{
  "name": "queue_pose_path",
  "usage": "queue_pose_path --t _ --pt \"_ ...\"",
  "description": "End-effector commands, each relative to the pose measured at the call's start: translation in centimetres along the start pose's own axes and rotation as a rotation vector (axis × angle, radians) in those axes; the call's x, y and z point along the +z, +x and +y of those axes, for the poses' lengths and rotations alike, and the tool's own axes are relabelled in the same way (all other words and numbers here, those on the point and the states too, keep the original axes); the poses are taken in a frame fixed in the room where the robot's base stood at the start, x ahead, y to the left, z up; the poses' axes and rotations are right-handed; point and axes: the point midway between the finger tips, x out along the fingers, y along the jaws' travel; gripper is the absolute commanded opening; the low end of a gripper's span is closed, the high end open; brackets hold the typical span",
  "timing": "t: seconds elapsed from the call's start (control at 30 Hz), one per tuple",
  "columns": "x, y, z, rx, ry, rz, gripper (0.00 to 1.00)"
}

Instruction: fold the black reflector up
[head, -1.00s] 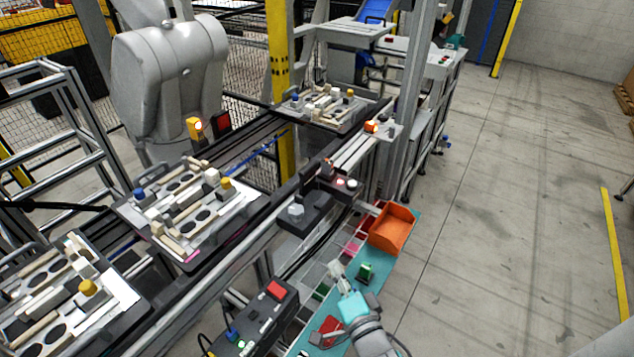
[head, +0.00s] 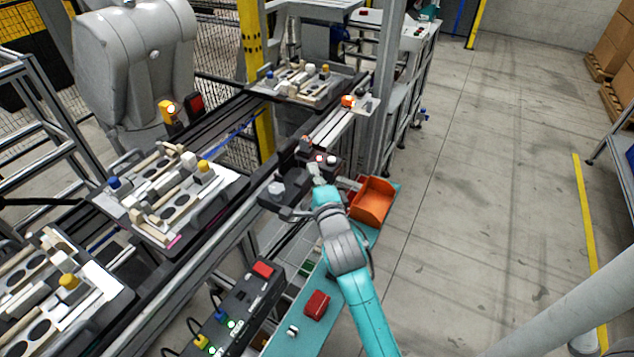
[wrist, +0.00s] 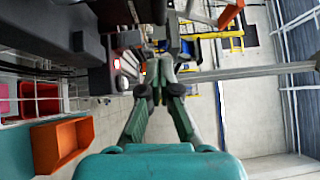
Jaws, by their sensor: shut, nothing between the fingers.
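A small black piece (head: 304,146), which looks like the reflector, stands at the end of the black fixture beside the conveyor in the head view. It is small there, and I cannot tell its fold angle. My gripper (head: 315,170) is shut and empty, close to the fixture's button box (head: 326,163) and just below and right of the black piece in the picture. I cannot tell whether it touches anything. In the wrist view my gripper's fingers (wrist: 159,68) come together at the tips with nothing held. Dark fixture parts (wrist: 120,40) lie to their left and above.
An orange bin (head: 372,203) stands right of my arm on the teal shelf (head: 300,318). Pallets with parts (head: 170,195) line the conveyor. Open floor (head: 480,200) lies to the right.

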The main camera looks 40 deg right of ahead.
Motion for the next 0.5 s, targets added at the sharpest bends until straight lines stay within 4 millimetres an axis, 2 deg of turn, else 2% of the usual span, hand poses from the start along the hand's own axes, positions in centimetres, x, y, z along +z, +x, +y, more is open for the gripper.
queue_pose_path --t 0.23,0.33,0.5 --pt "0.1 4.2 -0.1 -0.001 0.000 0.000 0.00" --pt "1.4 5.2 -0.1 -0.001 0.000 -0.004 0.00" --pt "2.5 6.3 0.0 0.000 0.000 -0.002 0.00"
